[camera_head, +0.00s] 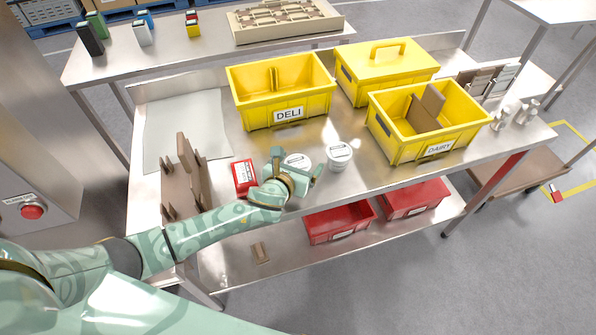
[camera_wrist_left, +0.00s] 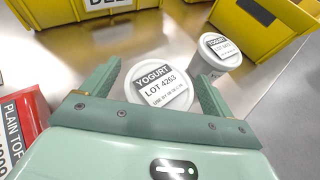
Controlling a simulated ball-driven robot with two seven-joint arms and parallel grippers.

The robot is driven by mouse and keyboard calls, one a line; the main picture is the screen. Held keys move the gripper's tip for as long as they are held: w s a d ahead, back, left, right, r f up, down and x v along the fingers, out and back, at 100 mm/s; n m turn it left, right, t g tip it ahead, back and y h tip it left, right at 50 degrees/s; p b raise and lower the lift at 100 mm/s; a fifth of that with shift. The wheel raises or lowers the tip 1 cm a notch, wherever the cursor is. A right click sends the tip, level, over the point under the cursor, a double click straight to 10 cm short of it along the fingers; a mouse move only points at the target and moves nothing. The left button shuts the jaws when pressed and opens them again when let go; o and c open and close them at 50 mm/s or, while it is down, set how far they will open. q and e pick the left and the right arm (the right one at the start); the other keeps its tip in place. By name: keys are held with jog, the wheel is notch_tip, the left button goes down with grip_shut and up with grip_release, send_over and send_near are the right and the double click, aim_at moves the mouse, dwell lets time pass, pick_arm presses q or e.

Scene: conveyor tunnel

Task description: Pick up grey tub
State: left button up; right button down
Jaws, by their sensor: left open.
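A pale grey-white tub (camera_head: 298,159) with a yogurt label on its lid stands on the steel table, partly hidden by my left gripper (camera_head: 297,164). In the left wrist view the tub (camera_wrist_left: 160,85) shows its round lid between the two fingers of my left gripper (camera_wrist_left: 158,70), which is open. I cannot tell whether either finger touches the tub. A second similar yogurt tub (camera_head: 340,155) stands just to the right; it also shows in the left wrist view (camera_wrist_left: 219,52). My right gripper is out of both views.
A red packet (camera_head: 244,177) lies just left of the gripper. The yellow DELI bin (camera_head: 288,114) and DAIRY bin (camera_head: 415,151) stand behind and to the right. A brown divider rack (camera_head: 185,180) stands at the left. Red bins (camera_head: 340,224) sit on the lower shelf.

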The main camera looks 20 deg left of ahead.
pick_arm(q)
jog(key=shift+w+f, duration=0.25)
jog(key=shift+w, duration=0.2)
jog(key=shift+s+r, duration=0.1)
jog(key=shift+c, duration=0.9)
jog(key=c, duration=0.9)
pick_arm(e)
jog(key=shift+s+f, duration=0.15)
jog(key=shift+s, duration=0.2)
